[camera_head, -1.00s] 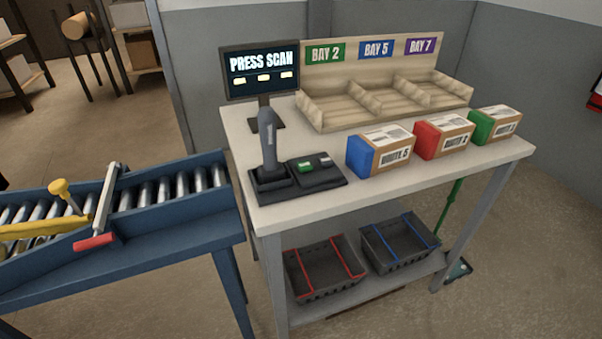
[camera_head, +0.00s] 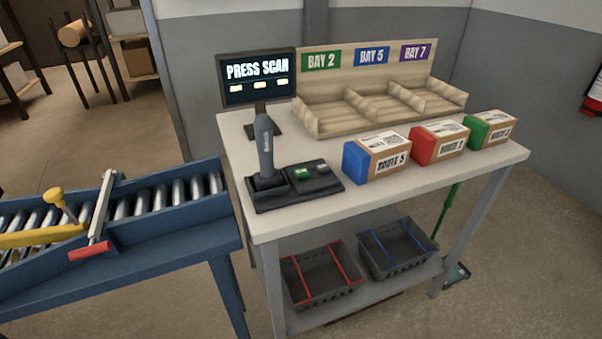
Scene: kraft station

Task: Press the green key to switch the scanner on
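The green key (camera_head: 302,174) sits on a black scanner base (camera_head: 325,185) at the left front of the table. A grey key (camera_head: 322,168) is just right of it. The grey hand scanner (camera_head: 265,145) stands upright in its cradle, left of the keys. A monitor (camera_head: 258,78) behind it reads "PRESS SCAN" above three pale marks. Nothing covers the green key. My gripper is not in view.
Blue, red and green-ended boxes (camera_head: 376,155) line the table's right front (camera_head: 400,185). Behind them is a wooden three-bay rack (camera_head: 340,113). A roller conveyor (camera_head: 150,230) with a yellow bar stands at left. Two dark baskets (camera_head: 320,276) are on the lower shelf.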

